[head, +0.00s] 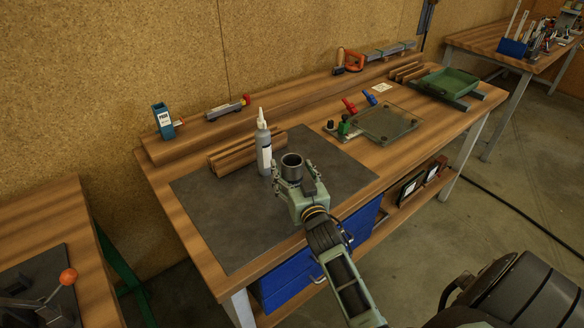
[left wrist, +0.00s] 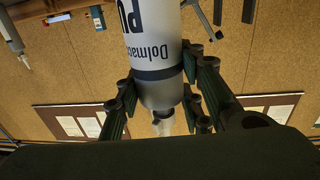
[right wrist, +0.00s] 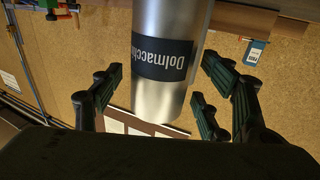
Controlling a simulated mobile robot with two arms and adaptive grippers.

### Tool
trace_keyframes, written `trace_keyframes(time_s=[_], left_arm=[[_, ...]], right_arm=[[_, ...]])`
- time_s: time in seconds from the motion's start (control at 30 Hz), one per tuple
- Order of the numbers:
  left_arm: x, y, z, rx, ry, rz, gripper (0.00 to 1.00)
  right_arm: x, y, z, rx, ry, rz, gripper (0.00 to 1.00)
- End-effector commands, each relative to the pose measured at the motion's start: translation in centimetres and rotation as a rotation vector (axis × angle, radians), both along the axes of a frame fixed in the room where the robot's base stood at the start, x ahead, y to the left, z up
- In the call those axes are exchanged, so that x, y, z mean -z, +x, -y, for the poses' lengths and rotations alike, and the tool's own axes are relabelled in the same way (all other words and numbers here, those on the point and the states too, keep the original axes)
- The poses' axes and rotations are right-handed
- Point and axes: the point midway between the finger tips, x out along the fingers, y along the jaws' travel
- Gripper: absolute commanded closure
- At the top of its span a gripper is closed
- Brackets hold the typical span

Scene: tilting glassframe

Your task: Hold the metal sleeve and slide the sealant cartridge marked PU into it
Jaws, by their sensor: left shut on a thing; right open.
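The metal sleeve (head: 292,161) stands upright at the right of the dark mat, mouth up. Its silver side with a dark label band shows in the right wrist view (right wrist: 170,85). My right gripper (head: 297,188) is open, with its fingers on either side of the sleeve; the sleeve's foot is hidden behind it. My left gripper (left wrist: 158,88) is outside the head view. In the left wrist view it is shut on the grey sealant cartridge marked PU (left wrist: 150,20), whose lettering is upside down there. The cartridge's nozzle end points down in that picture.
Another cartridge with a white nozzle (head: 264,150) stands just left of the sleeve. Wooden strips (head: 232,158) lie behind it. A blue box (head: 163,120) stands on the back ledge. The mat (head: 228,220) is clear at front left. A glass frame (head: 386,124) lies right.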

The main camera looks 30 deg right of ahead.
Motion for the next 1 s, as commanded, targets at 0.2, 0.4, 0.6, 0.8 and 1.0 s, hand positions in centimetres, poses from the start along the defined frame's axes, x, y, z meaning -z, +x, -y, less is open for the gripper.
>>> trace_keyframes(time_s=[0.2, 0.4, 0.6, 0.8, 1.0], left_arm=[[-0.24, 0.01, -0.01, 0.000, 0.000, 0.003, 1.00], [-0.23, 0.01, -0.01, 0.000, 0.000, 0.003, 1.00], [-0.23, 0.01, -0.01, 0.000, 0.000, 0.003, 1.00], [-0.23, 0.01, 0.00, 0.000, 0.000, 0.003, 1.00], [-0.23, 0.01, -0.01, 0.000, 0.000, 0.003, 1.00]], right_arm=[[-0.06, 0.83, 0.26, 0.000, 0.000, 0.001, 0.31], [-0.04, 0.82, 0.25, 0.000, 0.000, 0.001, 0.31], [-0.03, 0.81, 0.23, 0.000, 0.000, 0.001, 0.49], [-0.02, 0.80, 0.22, -0.001, 0.001, 0.000, 0.66], [0.00, 0.79, 0.22, -0.001, 0.001, 0.000, 0.84]])
